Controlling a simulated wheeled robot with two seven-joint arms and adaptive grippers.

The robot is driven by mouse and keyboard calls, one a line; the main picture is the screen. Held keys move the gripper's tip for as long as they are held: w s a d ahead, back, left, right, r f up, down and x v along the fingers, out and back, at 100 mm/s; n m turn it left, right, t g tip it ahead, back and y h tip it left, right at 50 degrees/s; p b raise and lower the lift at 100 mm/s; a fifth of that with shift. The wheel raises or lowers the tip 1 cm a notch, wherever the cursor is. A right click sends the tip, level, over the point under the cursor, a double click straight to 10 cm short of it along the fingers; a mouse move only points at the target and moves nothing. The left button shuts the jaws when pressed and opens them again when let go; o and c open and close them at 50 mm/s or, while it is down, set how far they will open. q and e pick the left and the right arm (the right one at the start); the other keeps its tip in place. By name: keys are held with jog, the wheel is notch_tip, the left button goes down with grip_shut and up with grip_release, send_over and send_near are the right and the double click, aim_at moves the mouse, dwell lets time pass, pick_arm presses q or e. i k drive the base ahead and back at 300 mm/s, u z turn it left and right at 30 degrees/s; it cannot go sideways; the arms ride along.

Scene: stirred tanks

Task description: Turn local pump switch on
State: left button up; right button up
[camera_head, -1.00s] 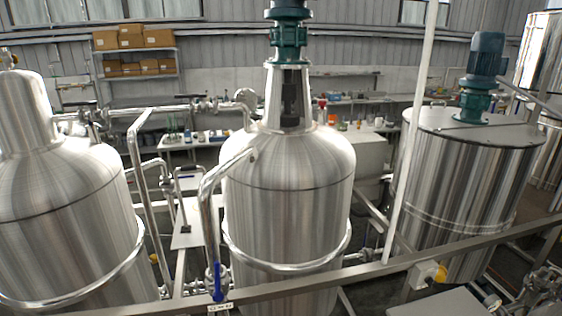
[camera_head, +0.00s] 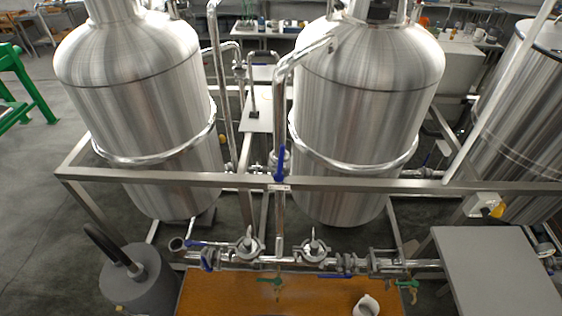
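A small pale switch box (camera_head: 482,204) with a yellow knob (camera_head: 497,210) is fixed on the steel frame rail at the right; it looks like the local pump switch. Its exact setting is too small to tell. Neither of my grippers shows in the head view.
Two steel tanks (camera_head: 140,100) stand behind the frame rail (camera_head: 350,184). A grey table (camera_head: 495,270) is below the switch at the right. An orange-brown surface (camera_head: 230,295) with a white jug (camera_head: 366,306) lies at the front, below pipes with valves. A grey cylinder (camera_head: 137,280) stands front left.

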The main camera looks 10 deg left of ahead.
aim_at(486, 212)
jog(key=z, duration=1.25)
jog(key=k, duration=1.15)
jog(key=z, duration=1.05)
jog(key=i, duration=1.45)
jog(key=u, duration=0.8)
jog(key=i, duration=0.7)
jog(key=u, duration=0.7)
